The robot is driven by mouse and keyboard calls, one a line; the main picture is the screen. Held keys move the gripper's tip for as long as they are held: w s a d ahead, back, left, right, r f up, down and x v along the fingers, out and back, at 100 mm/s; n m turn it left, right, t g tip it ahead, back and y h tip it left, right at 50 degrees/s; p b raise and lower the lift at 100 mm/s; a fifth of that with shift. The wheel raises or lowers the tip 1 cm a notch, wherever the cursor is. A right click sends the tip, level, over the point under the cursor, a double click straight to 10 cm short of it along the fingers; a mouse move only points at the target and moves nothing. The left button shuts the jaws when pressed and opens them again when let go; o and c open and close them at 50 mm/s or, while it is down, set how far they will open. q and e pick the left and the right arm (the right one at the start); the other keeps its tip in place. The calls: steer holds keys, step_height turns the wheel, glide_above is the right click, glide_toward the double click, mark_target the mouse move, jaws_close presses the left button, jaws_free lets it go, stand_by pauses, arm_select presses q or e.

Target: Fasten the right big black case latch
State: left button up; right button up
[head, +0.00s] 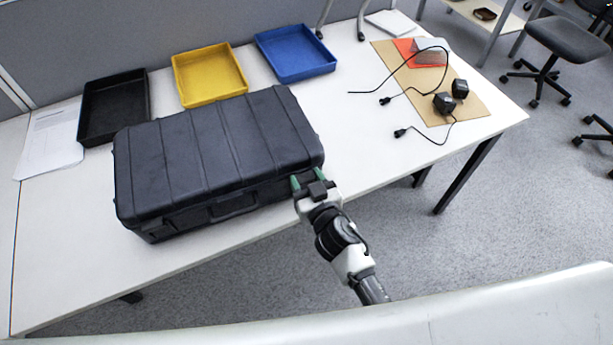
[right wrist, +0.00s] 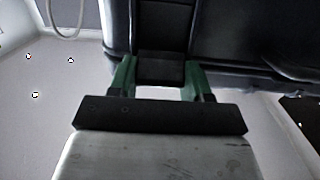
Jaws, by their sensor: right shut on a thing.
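The big black case (head: 215,155) stands closed on the white table, its handle side facing me. My right gripper (head: 308,181) is at the right end of the case's front side. In the right wrist view its green fingers (right wrist: 160,78) are either side of the dark right latch (right wrist: 160,68), shut on it. In the head view the gripper hides most of this latch. The case handle (head: 234,208) is at the middle of the front. The left gripper is not in view.
Behind the case are a black tray (head: 114,108), a yellow tray (head: 209,75) and a blue tray (head: 295,53). Cables and black adapters (head: 444,103) lie on a brown board (head: 471,99) at right.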

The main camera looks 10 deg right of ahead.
steer(key=o, duration=0.9)
steer(key=b+v, duration=0.1)
steer(key=v, duration=0.9)
steer(key=shift+s+d, duration=0.1)
steer(key=shift+s, duration=0.3)
